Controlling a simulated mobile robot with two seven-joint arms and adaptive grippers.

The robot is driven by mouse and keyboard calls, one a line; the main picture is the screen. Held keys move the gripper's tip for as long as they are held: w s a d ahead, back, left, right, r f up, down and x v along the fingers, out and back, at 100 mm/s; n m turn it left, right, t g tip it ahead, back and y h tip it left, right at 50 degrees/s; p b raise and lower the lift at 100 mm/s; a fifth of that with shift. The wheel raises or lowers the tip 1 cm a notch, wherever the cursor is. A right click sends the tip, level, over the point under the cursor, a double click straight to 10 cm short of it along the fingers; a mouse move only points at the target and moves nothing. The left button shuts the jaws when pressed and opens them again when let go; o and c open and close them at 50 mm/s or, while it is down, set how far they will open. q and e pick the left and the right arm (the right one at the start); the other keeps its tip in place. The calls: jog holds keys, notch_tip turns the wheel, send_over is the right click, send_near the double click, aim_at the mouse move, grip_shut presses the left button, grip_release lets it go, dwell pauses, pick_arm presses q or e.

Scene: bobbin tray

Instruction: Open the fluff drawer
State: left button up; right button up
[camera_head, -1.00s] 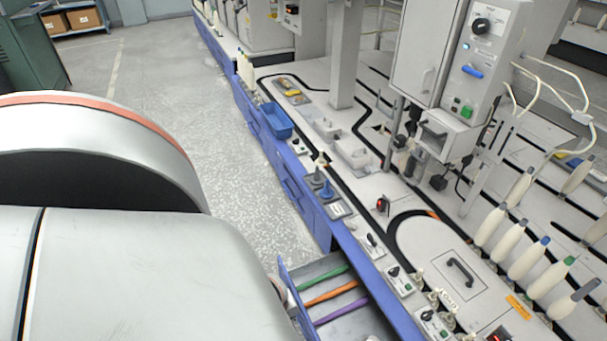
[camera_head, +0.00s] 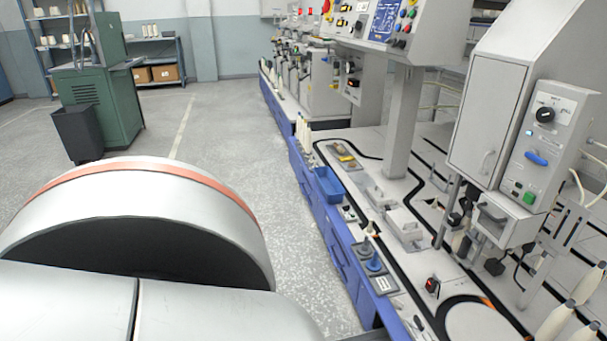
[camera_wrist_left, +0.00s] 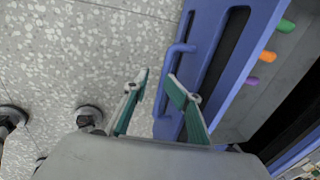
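In the left wrist view a blue drawer (camera_wrist_left: 258,38) stands pulled open, with green (camera_wrist_left: 286,26), orange (camera_wrist_left: 267,56) and purple (camera_wrist_left: 252,80) rod ends inside. I cannot read any label on it. Its blue bar handle (camera_wrist_left: 178,52) is on the front. My left gripper (camera_wrist_left: 158,80) is open, its fingers spread near the handle. The right finger overlaps the handle in the picture; I cannot tell whether it touches. This open drawer is out of the head view. My right gripper is in neither view.
Blue drawer fronts (camera_head: 337,248) run below the machine bench in the head view. A dark waste bin (camera_head: 78,132) stands far left.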

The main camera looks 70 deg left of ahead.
pick_arm(q)
notch_tip(320, 180, up, 9)
jog(key=s+p, duration=0.1)
jog(key=p, duration=0.5)
jog(key=shift+s+p, duration=0.3)
jog(key=shift+p, duration=0.1)
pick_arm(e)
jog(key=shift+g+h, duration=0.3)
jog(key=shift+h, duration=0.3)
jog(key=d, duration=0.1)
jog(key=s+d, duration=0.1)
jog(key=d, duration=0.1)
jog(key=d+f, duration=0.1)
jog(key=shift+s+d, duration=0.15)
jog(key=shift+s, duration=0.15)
pick_arm(q)
jog(key=shift+f, duration=0.1)
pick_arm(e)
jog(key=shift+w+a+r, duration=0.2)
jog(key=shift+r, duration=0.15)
